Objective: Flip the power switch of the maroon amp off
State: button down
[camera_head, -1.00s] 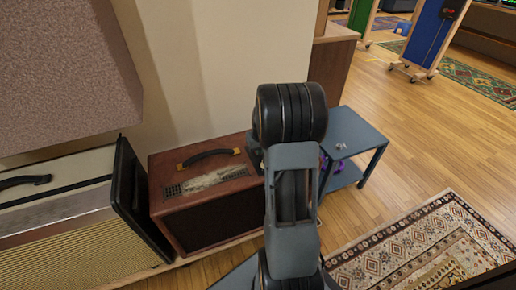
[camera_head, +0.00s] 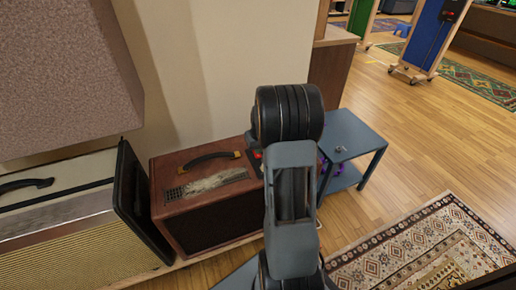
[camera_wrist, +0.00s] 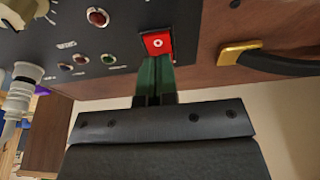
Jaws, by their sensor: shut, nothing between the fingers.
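The maroon amp (camera_head: 208,215) stands on a low wooden ledge in the head view, with a dark handle on top. My arm covers its right end, where a bit of red shows beside the arm. In the wrist view its black control panel (camera_wrist: 110,30) carries a red square power switch (camera_wrist: 158,43) with a white mark. My gripper (camera_wrist: 155,60) is shut and empty, its green fingertips right at the switch's lower edge. I cannot tell whether they touch it. Which way the switch is tilted is not clear.
A cream amp (camera_head: 70,240) and a dark panel (camera_head: 140,205) stand left of the maroon amp. Knobs, a red lamp (camera_wrist: 97,17) and a plugged jack (camera_wrist: 20,90) lie left of the switch; the carry handle (camera_wrist: 270,60) is right. A blue-grey side table (camera_head: 350,135) stands right.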

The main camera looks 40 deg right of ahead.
jog(key=p+v, duration=0.2)
jog(key=v, duration=0.1)
jog(key=p+v, duration=0.1)
jog(key=v, duration=0.1)
jog(key=shift+w+d+r, duration=0.1)
jog(key=shift+w, duration=0.2)
jog(key=s+a+r+p, duration=0.1)
jog(key=s+r+p, duration=0.1)
jog(key=s+r, duration=0.2)
notch_tip(320, 180, up, 3)
jog(key=shift+r, duration=0.25)
jog(key=shift+s, duration=0.2)
